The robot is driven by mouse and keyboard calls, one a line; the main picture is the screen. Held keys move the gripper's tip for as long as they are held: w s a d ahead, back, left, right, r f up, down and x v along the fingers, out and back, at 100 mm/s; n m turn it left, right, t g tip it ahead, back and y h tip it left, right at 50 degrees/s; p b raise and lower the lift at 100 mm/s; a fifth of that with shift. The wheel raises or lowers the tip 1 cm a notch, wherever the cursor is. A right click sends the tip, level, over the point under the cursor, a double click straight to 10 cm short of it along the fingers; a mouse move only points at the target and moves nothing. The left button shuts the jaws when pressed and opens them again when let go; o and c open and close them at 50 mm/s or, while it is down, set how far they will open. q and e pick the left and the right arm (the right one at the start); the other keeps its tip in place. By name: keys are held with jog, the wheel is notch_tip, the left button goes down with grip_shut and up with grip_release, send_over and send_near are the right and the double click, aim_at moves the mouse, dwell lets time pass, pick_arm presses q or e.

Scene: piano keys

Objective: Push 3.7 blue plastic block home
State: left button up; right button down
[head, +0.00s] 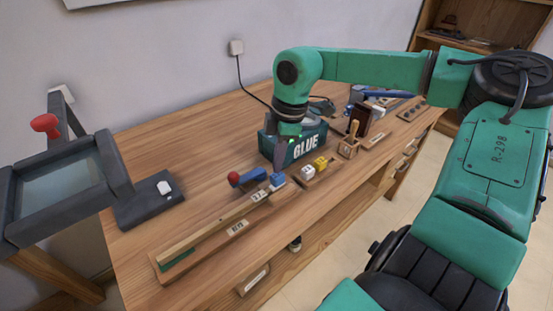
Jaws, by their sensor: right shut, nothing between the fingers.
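A small blue block (277,182) with a pale front face stands at the right end of a long wooden strip, beside a tray with other blocks. I cannot read any number on it. My right gripper (278,168) points down just above and behind this block, its fingers shut and empty. I cannot tell whether the fingertips touch the block. The long tray labelled KEYS (237,227) runs from there to the front left, with a green part at its far left end. My left gripper is out of view.
A dark GLUE box (306,148) stands behind. The left tabletop is clear up to a grey framed device (140,205).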

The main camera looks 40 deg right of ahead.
jog(key=shift+f+b, duration=1.05)
jog(key=shift+f, duration=0.15)
dwell(0.4)
dwell(0.6)
jog(key=shift+r+p, duration=2.3)
jog(key=shift+r, duration=1.3)
